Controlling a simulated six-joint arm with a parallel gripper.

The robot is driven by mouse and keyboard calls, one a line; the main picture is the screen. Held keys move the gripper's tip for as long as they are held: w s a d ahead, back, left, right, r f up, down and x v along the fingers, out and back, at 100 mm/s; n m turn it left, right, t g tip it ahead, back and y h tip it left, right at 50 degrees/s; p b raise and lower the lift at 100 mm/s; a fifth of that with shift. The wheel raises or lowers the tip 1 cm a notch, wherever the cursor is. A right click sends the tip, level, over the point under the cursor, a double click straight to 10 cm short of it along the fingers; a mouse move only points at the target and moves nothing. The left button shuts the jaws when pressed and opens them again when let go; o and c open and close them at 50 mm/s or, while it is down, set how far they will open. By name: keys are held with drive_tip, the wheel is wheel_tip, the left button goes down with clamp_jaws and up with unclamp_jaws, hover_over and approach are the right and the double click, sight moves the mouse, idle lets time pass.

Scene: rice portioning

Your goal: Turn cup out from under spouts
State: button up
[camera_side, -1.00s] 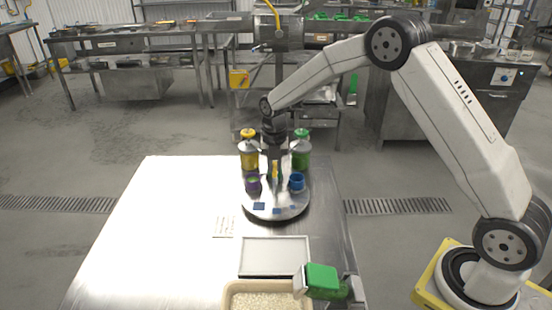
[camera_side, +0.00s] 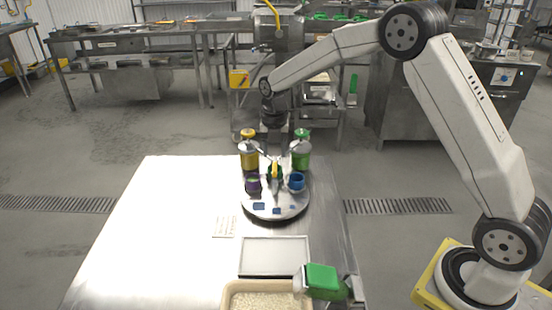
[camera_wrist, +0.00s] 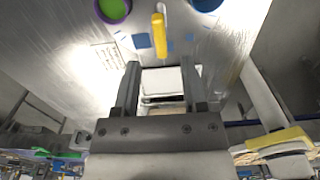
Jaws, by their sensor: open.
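A round white turntable (camera_side: 262,215) stands at the far end of the steel table. A purple cup (camera_side: 252,186) with green inside sits on its left and a blue cup (camera_side: 296,184) on its right. Both show at the top edge of the wrist view, the purple cup (camera_wrist: 112,10) and the blue cup (camera_wrist: 205,4). A yellow upright handle (camera_wrist: 158,34) stands between them. Behind the cups are a yellow-topped dispenser (camera_side: 249,157) and a green-topped dispenser (camera_side: 301,156). My gripper (camera_wrist: 160,64) is open and empty, above the turntable and apart from the handle.
A light tray (camera_side: 273,257) and a tan bin of rice (camera_side: 232,290) lie near the front of the table. A green-handled tool (camera_side: 322,279) is beside the bin. A printed card (camera_side: 224,227) lies left of the turntable. The table's left side is clear.

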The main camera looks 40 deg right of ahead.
drive_tip(key=shift+r, duration=1.45)
drive_tip(key=s+a+f+m+t, duration=0.1)
drive_tip(key=s+m, duration=1.1)
drive_tip(key=m, duration=0.1)
drive_tip(key=s+a+f+m+t, duration=0.1)
drive_tip(key=s+a+f+m, duration=0.1)
drive_tip(key=s+m, duration=0.9)
drive_tip(key=m, duration=0.3)
drive_tip(key=shift+s+a+f+t, duration=0.25)
drive_tip(key=shift+s+t, duration=0.05)
drive_tip(key=shift+s, duration=0.1)
